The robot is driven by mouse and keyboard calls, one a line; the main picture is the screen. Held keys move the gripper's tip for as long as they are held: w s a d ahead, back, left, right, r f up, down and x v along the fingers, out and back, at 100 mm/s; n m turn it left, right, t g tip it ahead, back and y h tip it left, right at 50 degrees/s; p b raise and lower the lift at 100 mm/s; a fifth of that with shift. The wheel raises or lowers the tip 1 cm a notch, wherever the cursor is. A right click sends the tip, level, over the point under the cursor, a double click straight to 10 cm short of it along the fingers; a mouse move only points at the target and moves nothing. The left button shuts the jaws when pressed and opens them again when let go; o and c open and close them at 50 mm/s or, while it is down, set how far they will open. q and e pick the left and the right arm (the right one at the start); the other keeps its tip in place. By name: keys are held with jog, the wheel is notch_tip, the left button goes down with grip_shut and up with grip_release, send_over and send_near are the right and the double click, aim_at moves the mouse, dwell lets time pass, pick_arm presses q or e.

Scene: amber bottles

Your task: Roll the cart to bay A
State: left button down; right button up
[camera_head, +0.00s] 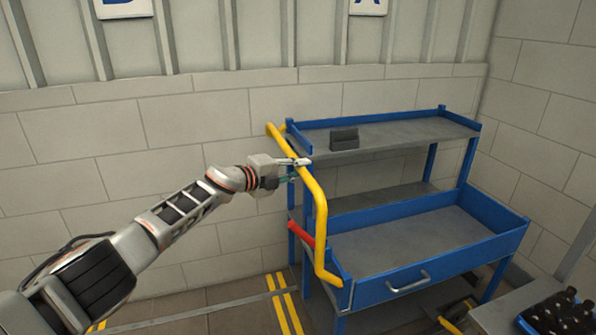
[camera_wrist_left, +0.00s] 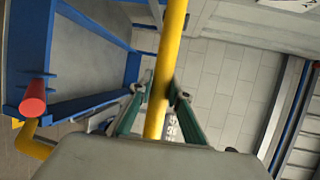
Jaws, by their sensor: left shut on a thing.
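The blue cart (camera_head: 505,243) with grey shelves stands by the back wall, right of the middle in the head view. A yellow push handle (camera_head: 320,215) runs down its left end. My left gripper (camera_head: 300,163) is shut on the upper part of this handle. In the wrist view the yellow bar (camera_wrist_left: 173,40) passes between the fingers (camera_wrist_left: 158,92). A red lever (camera_head: 301,234) sticks out below the gripper. A sign with a partly cut-off A (camera_head: 368,5) hangs on the wall above the cart. My right gripper is not in view.
A small dark box (camera_head: 344,138) sits on the cart's top shelf. A grey table (camera_head: 497,320) with a blue crate of dark bottles (camera_head: 562,312) is at the lower right. Yellow double lines (camera_head: 284,305) mark the floor left of the cart. Another cropped sign (camera_head: 124,8) is at upper left.

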pick_arm(q)
jog(key=c, duration=1.9)
grip_release()
jog(key=shift+a, duration=0.1)
jog(key=shift+s+a+r, duration=0.15)
jog(key=shift+s+a, duration=0.1)
jog(key=shift+a, duration=0.25)
jog(key=shift+v, duration=5.45)
jog(key=shift+s+d, duration=0.15)
